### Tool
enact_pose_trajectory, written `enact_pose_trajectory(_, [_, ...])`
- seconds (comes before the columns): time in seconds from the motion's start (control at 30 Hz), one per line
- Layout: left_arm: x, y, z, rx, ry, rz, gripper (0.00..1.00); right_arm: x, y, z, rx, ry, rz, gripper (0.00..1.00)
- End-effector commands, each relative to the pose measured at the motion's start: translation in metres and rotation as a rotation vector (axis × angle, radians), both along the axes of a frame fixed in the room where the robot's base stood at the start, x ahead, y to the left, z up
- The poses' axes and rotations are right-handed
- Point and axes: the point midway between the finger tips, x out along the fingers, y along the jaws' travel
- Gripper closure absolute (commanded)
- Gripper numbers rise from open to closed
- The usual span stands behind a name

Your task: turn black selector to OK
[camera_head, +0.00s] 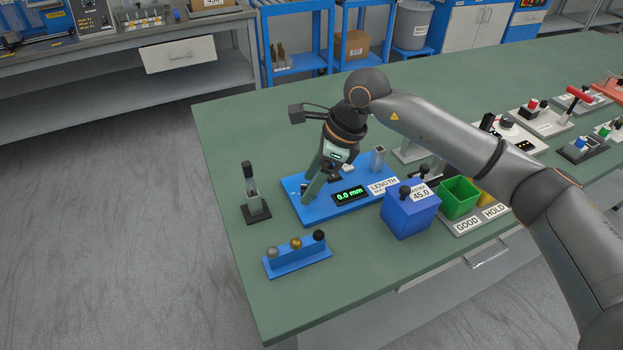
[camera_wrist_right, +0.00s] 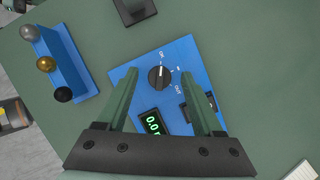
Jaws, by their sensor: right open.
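The black selector (camera_wrist_right: 158,77) is a round knob with a white pointer mark on a blue base plate (camera_wrist_right: 185,55). Labels around it read OK at the top and OUT at the lower right; the pointer's exact setting is too small to tell. My right gripper (camera_wrist_right: 160,73) is open, with one green finger on each side of the selector and clear gaps to it. In the head view my right gripper (camera_head: 317,182) points down over the blue plate (camera_head: 350,208) and largely hides the selector. My left gripper is not in view.
A 0.0 mm display (camera_head: 349,194) sits on the plate. A blue rack (camera_head: 298,262) with three balls, a black-based stand (camera_head: 255,207), a blue block (camera_head: 410,216) and a green bin (camera_head: 458,198) stand around it. The table's left strip is clear.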

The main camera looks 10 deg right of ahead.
Motion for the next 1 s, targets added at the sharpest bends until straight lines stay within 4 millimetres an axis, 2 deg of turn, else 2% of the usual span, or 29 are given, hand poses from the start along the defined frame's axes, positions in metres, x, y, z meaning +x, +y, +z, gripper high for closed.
enact_pose_trajectory(0.17, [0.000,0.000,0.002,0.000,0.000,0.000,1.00,-0.001,-0.007,0.017,0.000,-0.003,-0.002,0.32])
enact_pose_trajectory(0.4, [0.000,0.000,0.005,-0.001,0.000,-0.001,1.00,-0.007,-0.026,0.066,0.001,-0.005,-0.003,0.32])
enact_pose_trajectory(0.6, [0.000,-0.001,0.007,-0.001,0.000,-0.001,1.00,-0.012,-0.039,0.099,0.000,-0.003,-0.001,0.32])
enact_pose_trajectory(0.8, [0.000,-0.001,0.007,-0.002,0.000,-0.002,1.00,-0.014,-0.045,0.114,0.000,-0.001,0.000,0.32])
enact_pose_trajectory(1.0, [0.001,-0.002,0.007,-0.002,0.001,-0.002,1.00,-0.015,-0.046,0.116,0.000,0.000,0.000,0.32])
